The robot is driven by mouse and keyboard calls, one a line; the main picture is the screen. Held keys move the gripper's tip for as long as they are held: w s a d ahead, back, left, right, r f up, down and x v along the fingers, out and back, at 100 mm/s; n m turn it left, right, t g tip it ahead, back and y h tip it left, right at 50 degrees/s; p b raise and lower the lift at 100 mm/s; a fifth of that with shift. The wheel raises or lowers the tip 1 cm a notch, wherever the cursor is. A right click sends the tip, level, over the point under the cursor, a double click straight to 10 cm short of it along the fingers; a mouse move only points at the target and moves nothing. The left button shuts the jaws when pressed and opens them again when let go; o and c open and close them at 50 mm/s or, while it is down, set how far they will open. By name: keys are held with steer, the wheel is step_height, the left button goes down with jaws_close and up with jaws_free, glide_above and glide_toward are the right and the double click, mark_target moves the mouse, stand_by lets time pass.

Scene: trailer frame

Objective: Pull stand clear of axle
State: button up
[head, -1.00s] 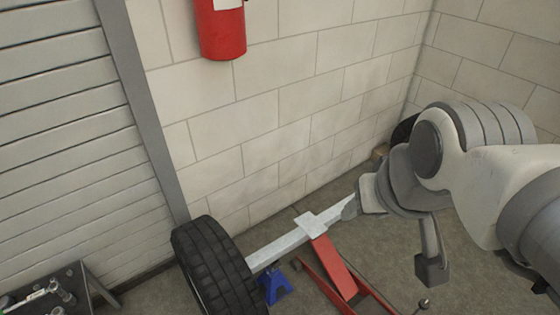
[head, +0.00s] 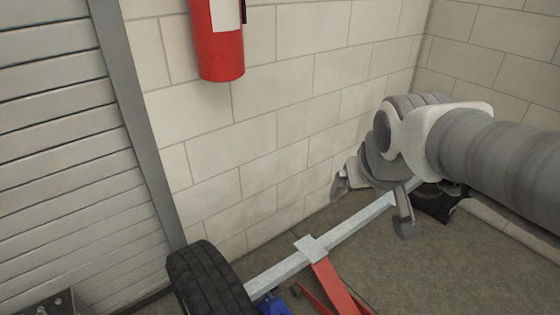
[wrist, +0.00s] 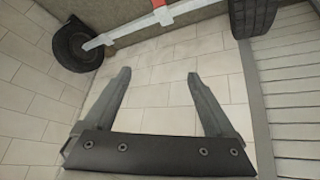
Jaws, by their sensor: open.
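The blue stand (head: 272,303) shows only its top at the bottom edge of the head view, under the axle near the left wheel. The grey axle (head: 350,228) runs from the left tyre (head: 208,285) back to the right; it also shows at the top of the wrist view (wrist: 112,36). The stand cannot be made out in the wrist view.
A red jack (head: 335,288) stands under the axle's middle plate. A second tyre (wrist: 75,45) is at the axle's far end. A red extinguisher (head: 216,45) hangs on the wall. Floor right of the jack is clear.

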steer(key=w+d+f+n+b, duration=0.1)
steer(key=w+f, duration=0.2)
steer(key=w, duration=0.3)
steer(key=w+d+f+b, duration=0.1)
steer(key=w+f+b, duration=0.1)
steer(key=w+f, duration=0.3)
steer(key=w+f+n+t+y+b, duration=0.1)
steer(key=w+f+n+t+b, duration=0.15)
steer(key=w+f, duration=0.9)
steer(key=w+f+n+t+b, duration=0.1)
steer(key=w+f+b, duration=0.3)
steer(key=w+f, duration=0.8)
steer(key=s+a+f+n+y+b, duration=0.1)
steer(key=s+f+y+b, duration=0.15)
steer(key=f, duration=1.25)
steer(key=s+a+f+n+y+b, duration=0.1)
steer(key=s+a+f+y+b, duration=0.15)
steer(key=f, duration=1.25)
steer(key=s+a+f+y+b, duration=0.1)
steer(key=s+a+f, duration=0.1)
steer(key=s+f, duration=0.3)
steer(key=s+a+f+t+y+b, duration=0.1)
steer(key=s+f, duration=0.5)
steer(key=f, duration=0.7)
steer(key=shift+a+f+y+b, duration=0.2)
steer(key=shift+a+y+b, duration=0.1)
steer(key=shift+a+b, duration=0.55)
steer(key=shift+t, duration=0.25)
